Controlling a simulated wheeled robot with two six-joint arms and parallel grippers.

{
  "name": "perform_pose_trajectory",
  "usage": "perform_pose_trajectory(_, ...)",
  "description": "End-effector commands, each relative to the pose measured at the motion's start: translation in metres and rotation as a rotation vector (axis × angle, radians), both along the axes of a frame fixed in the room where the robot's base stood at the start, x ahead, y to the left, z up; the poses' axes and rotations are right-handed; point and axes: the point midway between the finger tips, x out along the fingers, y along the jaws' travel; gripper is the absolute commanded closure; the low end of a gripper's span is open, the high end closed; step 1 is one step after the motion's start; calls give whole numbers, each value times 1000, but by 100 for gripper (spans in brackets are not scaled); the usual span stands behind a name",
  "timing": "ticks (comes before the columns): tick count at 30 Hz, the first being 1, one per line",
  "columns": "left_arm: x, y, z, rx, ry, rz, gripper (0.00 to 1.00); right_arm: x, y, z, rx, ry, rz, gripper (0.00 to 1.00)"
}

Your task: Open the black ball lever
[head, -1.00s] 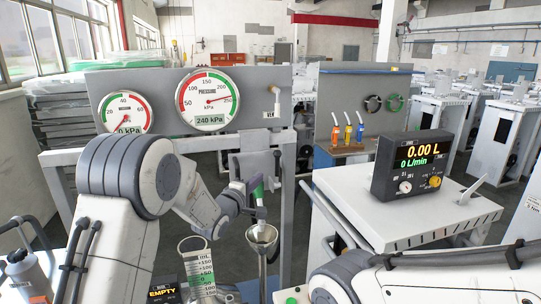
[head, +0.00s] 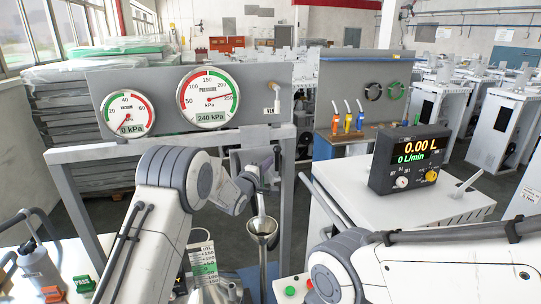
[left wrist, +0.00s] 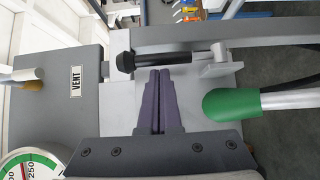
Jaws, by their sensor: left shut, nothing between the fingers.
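The black ball lever (left wrist: 170,58) is a dark rod with a ball at its left end in the left wrist view, fixed to a pale metal bracket (left wrist: 218,66). In the head view the dark lever (head: 277,160) hangs on the grey stand. My left gripper (left wrist: 160,80) has purple fingers closed together and empty. Its tips point at the lever's rod and look just short of it; I cannot tell whether they touch. In the head view my own wrist largely hides the fingers. My right gripper is out of view.
A green-tipped handle (left wrist: 228,103) is right of my fingers. A metal funnel (head: 262,232) stands below my left wrist. A panel with two gauges, the larger one the pressure gauge (head: 209,97), is behind. A flow meter (head: 409,160) sits on the white cabinet at right.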

Motion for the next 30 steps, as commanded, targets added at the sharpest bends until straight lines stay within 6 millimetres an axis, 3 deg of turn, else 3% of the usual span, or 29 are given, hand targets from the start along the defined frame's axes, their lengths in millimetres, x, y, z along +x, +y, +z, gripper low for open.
perform_pose_trajectory(6,15,-7,0,-1,0,-1,100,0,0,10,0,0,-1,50)
perform_pose_trajectory(18,17,-7,0,0,-1,0,100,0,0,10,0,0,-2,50)
perform_pose_trajectory(30,13,-8,-2,16,-51,0,100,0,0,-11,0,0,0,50)
